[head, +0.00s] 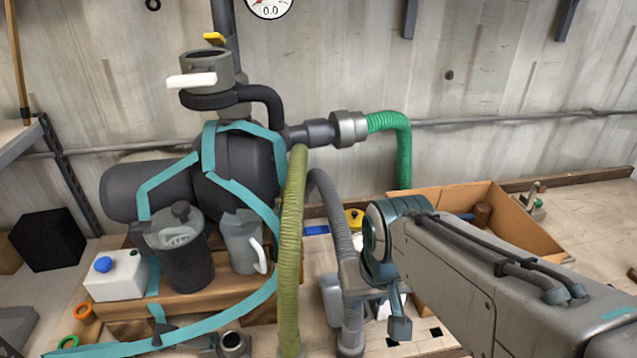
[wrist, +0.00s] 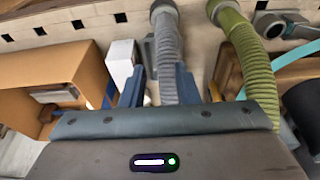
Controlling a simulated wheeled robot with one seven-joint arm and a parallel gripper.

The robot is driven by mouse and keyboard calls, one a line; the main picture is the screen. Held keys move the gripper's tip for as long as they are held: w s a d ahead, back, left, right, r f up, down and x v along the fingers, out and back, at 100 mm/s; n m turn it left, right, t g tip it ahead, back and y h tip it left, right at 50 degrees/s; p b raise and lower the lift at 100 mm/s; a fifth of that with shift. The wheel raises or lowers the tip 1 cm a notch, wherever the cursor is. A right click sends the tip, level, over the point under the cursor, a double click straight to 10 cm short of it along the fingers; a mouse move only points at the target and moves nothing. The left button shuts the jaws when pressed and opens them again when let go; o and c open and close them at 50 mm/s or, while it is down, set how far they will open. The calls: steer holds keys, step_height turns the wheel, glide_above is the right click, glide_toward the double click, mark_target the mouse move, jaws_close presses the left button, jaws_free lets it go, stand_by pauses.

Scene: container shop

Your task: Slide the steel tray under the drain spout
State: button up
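I cannot make out a steel tray for certain in either view. A flat grey piece (head: 14,326) at the lower left edge of the head view is cut off and unclear. No drain spout can be identified for sure; a dark round fitting (head: 232,344) sits low under the pump assembly (head: 235,165). My gripper (head: 400,326) points down, right of the grey ribbed hose (head: 350,270). In the wrist view its two blue fingers (wrist: 162,76) stand apart. The grey hose (wrist: 167,50) shows in line with the gap; I see no grip on it.
An olive hose (head: 291,250) hangs left of the grey one. A cardboard box (head: 530,225) stands behind my arm. A dark pitcher (head: 182,250), a grey jug (head: 242,240) and a white container (head: 116,275) stand on the wooden stand. Teal straps (head: 100,348) cross the lower left.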

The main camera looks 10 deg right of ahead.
steer(key=shift+w+d+n, duration=0.1)
steer(key=shift+w+n, duration=0.15)
steer(key=shift+n, duration=0.05)
jaws_close()
steer(key=w+d+f+n+g+p, duration=0.1)
steer(key=w+d+f+n+p, duration=0.2)
steer(key=w+f+n, duration=0.35)
steer(key=w+d+f+n+g+p, duration=0.2)
steer(key=w+f+n+p, duration=0.15)
steer(key=w+n, duration=0.6)
steer(key=shift+n, duration=0.9)
steer(key=f+b, duration=0.3)
steer(key=s+f+b, duration=0.1)
steer(key=f+b, duration=0.2)
steer(key=f, duration=0.1)
steer(key=f+b, duration=0.3)
steer(key=b, duration=0.1)
steer(key=shift+s+d+f, duration=0.2)
steer(key=shift+s+f, duration=0.1)
